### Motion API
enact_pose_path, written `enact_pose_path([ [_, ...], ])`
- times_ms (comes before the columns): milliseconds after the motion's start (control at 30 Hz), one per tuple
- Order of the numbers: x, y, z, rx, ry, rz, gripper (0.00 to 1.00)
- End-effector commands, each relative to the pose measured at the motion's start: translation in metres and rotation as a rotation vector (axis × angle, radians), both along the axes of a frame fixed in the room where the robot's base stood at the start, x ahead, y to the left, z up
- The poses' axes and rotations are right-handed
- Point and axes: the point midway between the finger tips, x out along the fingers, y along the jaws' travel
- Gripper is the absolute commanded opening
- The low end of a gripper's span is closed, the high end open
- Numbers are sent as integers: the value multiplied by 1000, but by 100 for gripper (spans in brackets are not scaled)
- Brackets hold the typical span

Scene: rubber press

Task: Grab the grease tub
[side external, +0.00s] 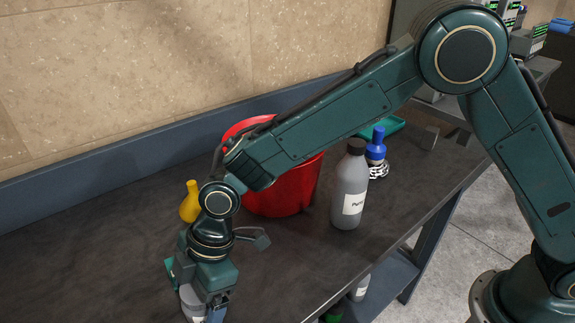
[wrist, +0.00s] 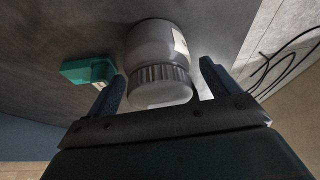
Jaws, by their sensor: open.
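The grease tub (wrist: 158,52) appears to be the grey jar with a ribbed lid and a pale label. In the wrist view its lid shows between the two blue fingers of my gripper (wrist: 163,84), with a gap visible on the right and the left finger close to the lid's edge. My gripper is open. In the side view my gripper (side external: 203,308) is low over the bench at the bottom left. The tub (side external: 190,299) is partly hidden there by the gripper and the picture edge. I cannot tell whether a finger touches it.
A teal object (wrist: 88,70) lies beside the tub. On the bench (side external: 90,265) stand a yellow bottle (side external: 190,203), a red bucket (side external: 290,190), a grey labelled bottle (side external: 349,190) and a blue-topped bottle (side external: 377,150). A teal tray (side external: 393,125) is behind. The bench's left is clear.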

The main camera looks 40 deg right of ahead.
Motion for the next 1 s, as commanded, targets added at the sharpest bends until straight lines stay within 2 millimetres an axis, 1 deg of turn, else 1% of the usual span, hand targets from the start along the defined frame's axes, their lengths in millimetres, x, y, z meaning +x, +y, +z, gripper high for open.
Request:
enact_pose_path([
  [67, 0, 0, 0, 0, 0, 0, 86],
  [100, 0, 0, 0, 0, 0, 0, 78],
  [167, 0, 0, 0, 0, 0, 0, 66],
  [200, 0, 0, 0, 0, 0, 0, 58],
  [333, 0, 0, 0, 0, 0, 0, 33],
  [367, 0, 0, 1, 2, -1, 1, 31],
  [600, 0, 0, 2, 2, -1, 1, 31],
  [767, 1, 1, 7, 3, -2, 0, 31],
  [867, 1, 1, 15, 3, -3, 1, 31],
  [1000, 1, 0, 31, 3, -3, 0, 31],
])
